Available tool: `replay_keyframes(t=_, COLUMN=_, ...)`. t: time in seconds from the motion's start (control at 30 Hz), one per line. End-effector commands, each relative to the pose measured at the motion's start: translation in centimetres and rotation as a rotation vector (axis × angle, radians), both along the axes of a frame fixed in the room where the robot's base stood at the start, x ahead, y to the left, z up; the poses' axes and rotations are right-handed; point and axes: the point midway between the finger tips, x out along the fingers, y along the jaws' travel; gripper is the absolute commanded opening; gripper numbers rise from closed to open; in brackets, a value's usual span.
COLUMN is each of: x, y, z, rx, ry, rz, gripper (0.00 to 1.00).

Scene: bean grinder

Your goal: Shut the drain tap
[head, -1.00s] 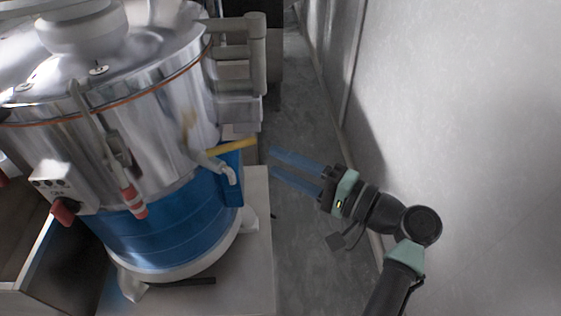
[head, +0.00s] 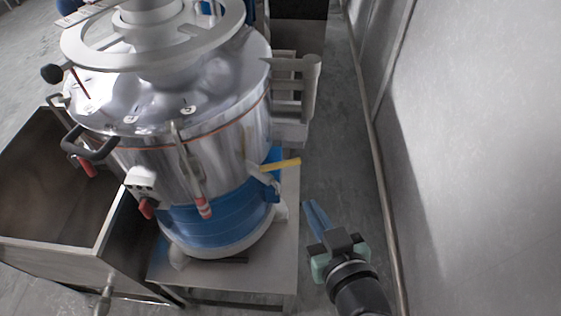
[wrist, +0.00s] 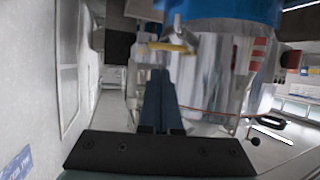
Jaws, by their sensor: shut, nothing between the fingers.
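The drain tap is a small grey metal spout (head: 266,181) with a yellow lever (head: 281,164), low on the right side of the steel grinder drum (head: 180,160). The lever sticks out to the right, away from the drum. My gripper (head: 315,216) is below and right of the tap, over the floor and apart from it. Its blue fingers are together and empty. In the wrist view, which shows the grinder upside down, the yellow lever (wrist: 168,47) lies beyond the tips of the fingers (wrist: 158,75).
The grinder stands on a grey platform (head: 215,275). A steel bin (head: 60,190) is at the left. A pale wall (head: 470,150) bounds the right side. A narrow strip of floor (head: 340,150) is clear between platform and wall. A grey bracket (head: 295,95) juts above the tap.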

Motion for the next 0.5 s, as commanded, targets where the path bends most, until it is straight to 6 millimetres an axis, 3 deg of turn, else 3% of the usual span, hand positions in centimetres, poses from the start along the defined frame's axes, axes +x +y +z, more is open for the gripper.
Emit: replay_keyframes(t=0.5, x=7.6, y=2.7, z=-3.0, rx=0.006, ry=0.002, rz=0.005, gripper=0.0)
